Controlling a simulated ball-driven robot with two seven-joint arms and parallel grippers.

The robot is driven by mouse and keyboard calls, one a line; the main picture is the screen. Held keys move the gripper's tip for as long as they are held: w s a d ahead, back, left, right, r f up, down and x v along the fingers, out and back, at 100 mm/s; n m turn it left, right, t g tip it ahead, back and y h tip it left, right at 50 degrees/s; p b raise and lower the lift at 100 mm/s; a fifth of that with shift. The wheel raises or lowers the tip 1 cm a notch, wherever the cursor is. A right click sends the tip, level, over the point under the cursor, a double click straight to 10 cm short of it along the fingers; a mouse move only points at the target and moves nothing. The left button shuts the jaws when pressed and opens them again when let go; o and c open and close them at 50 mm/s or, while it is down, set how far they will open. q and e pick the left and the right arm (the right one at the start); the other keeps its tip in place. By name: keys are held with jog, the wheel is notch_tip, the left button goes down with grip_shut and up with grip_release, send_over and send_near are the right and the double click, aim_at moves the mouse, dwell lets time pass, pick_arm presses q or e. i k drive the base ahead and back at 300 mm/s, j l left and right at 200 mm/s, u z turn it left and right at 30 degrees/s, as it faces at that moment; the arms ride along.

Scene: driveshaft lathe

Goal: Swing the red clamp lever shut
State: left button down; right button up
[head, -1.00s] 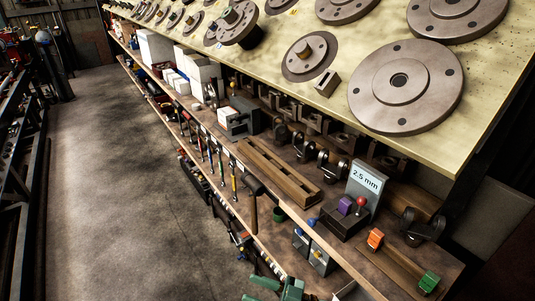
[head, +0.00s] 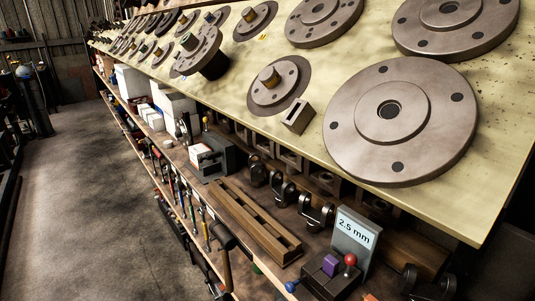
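A red ball knob (head: 350,259) stands upright beside a purple block (head: 330,266) on a dark fixture (head: 318,281) at the lower right of the head view. It appears to be the red lever's end. Its shaft is mostly hidden, and I cannot tell whether the lever is open or shut. A grey plate marked "2.5 mm" (head: 364,252) stands behind it. Neither of my grippers is in view.
A sloped cream board with large round flanges (head: 400,122) overhangs the shelf. A slotted wooden block (head: 255,222) and a grey vise-like block (head: 212,157) lie left of the fixture. A blue knob (head: 291,286) is at the bottom. The concrete floor (head: 75,190) at left is clear.

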aim_at(350, 259)
jog(key=i+j+z, duration=0.1)
jog(key=z, duration=0.6)
jog(key=i+j+z, duration=0.15)
jog(key=j+z, duration=0.85)
jog(key=j, duration=1.05)
jog(key=j+z, duration=0.15)
jog(key=j, duration=0.65)
jog(key=k+j, duration=0.15)
jog(key=j, duration=0.7)
jog(key=z, duration=0.05)
